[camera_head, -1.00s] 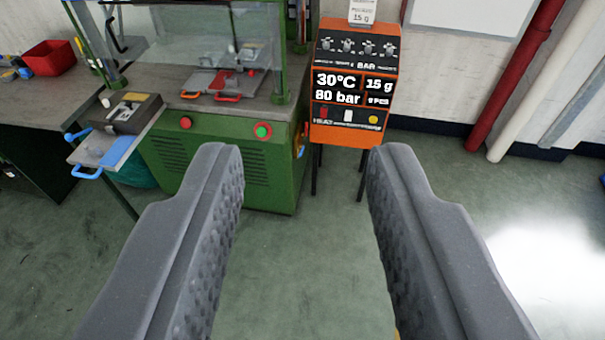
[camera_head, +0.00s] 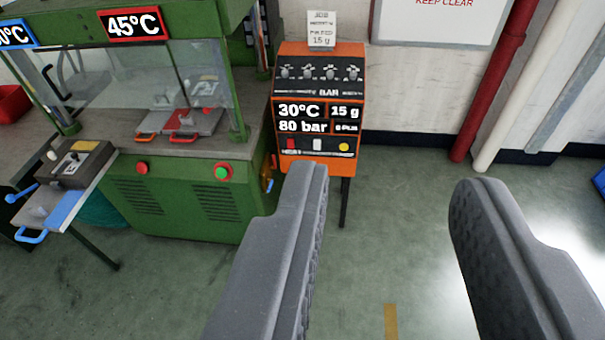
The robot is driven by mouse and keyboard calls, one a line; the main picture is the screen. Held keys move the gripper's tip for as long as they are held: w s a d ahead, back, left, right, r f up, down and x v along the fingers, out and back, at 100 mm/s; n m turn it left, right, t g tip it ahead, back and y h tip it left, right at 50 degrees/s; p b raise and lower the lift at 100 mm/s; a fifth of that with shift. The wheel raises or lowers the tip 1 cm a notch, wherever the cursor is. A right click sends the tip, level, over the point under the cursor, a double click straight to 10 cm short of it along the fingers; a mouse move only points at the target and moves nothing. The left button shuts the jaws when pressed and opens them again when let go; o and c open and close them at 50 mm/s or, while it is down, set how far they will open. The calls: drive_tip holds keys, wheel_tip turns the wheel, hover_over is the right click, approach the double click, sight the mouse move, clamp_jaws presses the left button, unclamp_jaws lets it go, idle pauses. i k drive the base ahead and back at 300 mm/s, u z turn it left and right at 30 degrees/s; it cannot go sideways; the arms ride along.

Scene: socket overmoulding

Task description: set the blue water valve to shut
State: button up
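My gripper (camera_head: 390,182) is open and empty, its two grey fingers pointing forward over the floor. A small blue part (camera_head: 268,184) shows on the right side of the green machine (camera_head: 190,205), low beside the orange panel. It looks like the blue water valve, but it is too small to tell which way its handle points. A small orange part (camera_head: 273,161) sits just above it. The left finger is in front of and to the right of these parts, apart from them.
The orange control panel (camera_head: 317,110) stands on legs right of the machine. A bench with a blue-handled tray (camera_head: 62,208) is at the left. A red pipe (camera_head: 490,85) and white pipe (camera_head: 530,85) run down the wall.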

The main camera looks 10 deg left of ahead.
sight(268, 180)
drive_tip(key=u, duration=0.05)
drive_tip(key=i, duration=1.35)
drive_tip(key=u, duration=0.65)
